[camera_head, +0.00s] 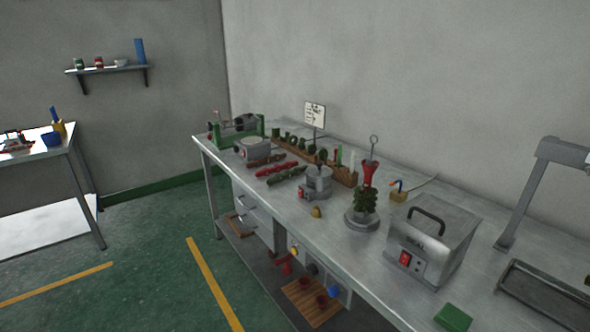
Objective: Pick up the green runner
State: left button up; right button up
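A long dark green bar (287,176), which looks like the green runner, lies on the metal workbench (335,222). It lies just in front of a red bar (277,168) of similar length. A small grey metal pot unit (318,181) stands just to its right. Neither of my grippers is in view.
A red and green wax tree (365,200) stands upright on a round base. A grey box with a handle (432,245) and a green block (453,317) are at the right. A wooden rack (345,177) and a sign (315,114) stand behind.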

aim_at(279, 178)
jog(key=i+j+z, duration=0.15)
jog(key=i+j, duration=0.15)
jog(key=i+j+z, duration=0.15)
jog(key=i+j, duration=0.15)
jog(key=i+j+z, duration=0.2)
jog(key=j, duration=0.25)
jog(key=i+j+z, duration=0.15)
jog(key=i+j, duration=0.2)
jog(key=i+j+z, duration=0.15)
jog(key=j, duration=0.4)
jog(key=i+j+z, duration=0.15)
jog(key=j, duration=0.35)
jog(key=i+j+z, duration=0.15)
jog(key=i+j, duration=0.15)
jog(key=j, duration=0.2)
jog(key=i+j+z, duration=0.2)
jog(key=j, duration=0.3)
jog(key=k, duration=0.05)
